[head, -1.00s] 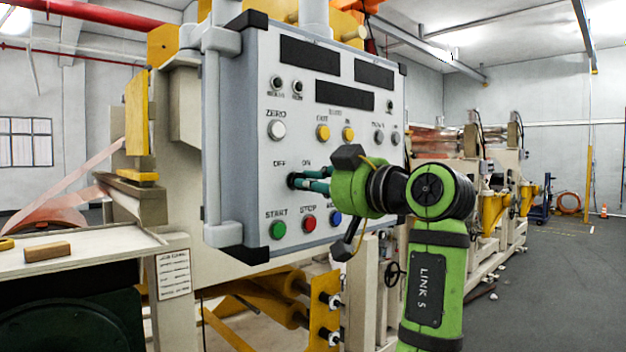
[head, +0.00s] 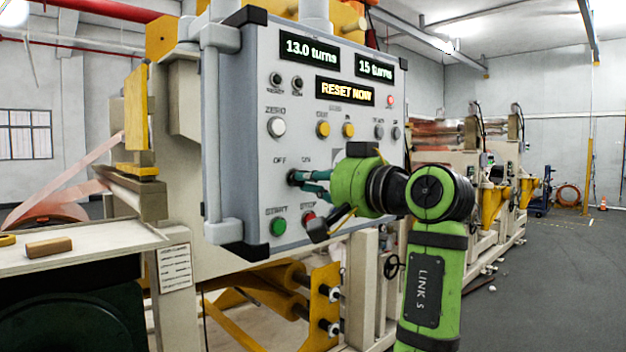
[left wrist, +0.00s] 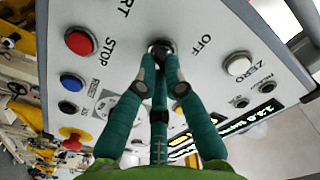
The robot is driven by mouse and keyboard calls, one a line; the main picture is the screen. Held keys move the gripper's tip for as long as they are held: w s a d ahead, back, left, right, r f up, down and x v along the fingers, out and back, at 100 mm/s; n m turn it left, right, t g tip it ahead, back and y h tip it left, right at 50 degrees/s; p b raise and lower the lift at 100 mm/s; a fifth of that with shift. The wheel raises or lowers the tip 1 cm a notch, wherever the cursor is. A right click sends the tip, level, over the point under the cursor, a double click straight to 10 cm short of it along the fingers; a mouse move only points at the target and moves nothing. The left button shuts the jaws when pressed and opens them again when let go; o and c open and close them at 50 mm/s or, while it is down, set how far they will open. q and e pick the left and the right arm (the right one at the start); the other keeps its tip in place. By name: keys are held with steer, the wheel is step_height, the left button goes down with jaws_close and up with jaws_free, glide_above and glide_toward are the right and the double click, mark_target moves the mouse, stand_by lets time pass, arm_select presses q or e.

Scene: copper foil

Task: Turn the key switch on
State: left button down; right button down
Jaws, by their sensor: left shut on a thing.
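The key switch (head: 292,177) sits on the grey control panel (head: 245,120), between the OFF and ON labels and above the green START button. My left gripper (head: 304,182) is at the switch, with its green fingers shut on it. In the left wrist view the dark round switch (left wrist: 160,46) shows at the fingertips (left wrist: 160,62), which largely cover the key. The panel displays are lit: 13.0 turns (head: 309,48), 15 turns (head: 374,68) and an orange RESET NOW (head: 345,91). My right gripper is not in view.
The green START button (head: 278,227) and the partly hidden red STOP button (head: 308,219) lie just below the fingers. The white ZERO button (head: 276,127) is above. A wooden block (head: 49,247) lies on the table at left. Open floor (head: 560,280) shows at right.

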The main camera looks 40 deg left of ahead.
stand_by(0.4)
arm_select(q)
steer(key=c, duration=1.3)
jaws_free()
steer(key=d, duration=0.8)
steer(key=s+d, duration=0.1)
steer(key=d, duration=0.3)
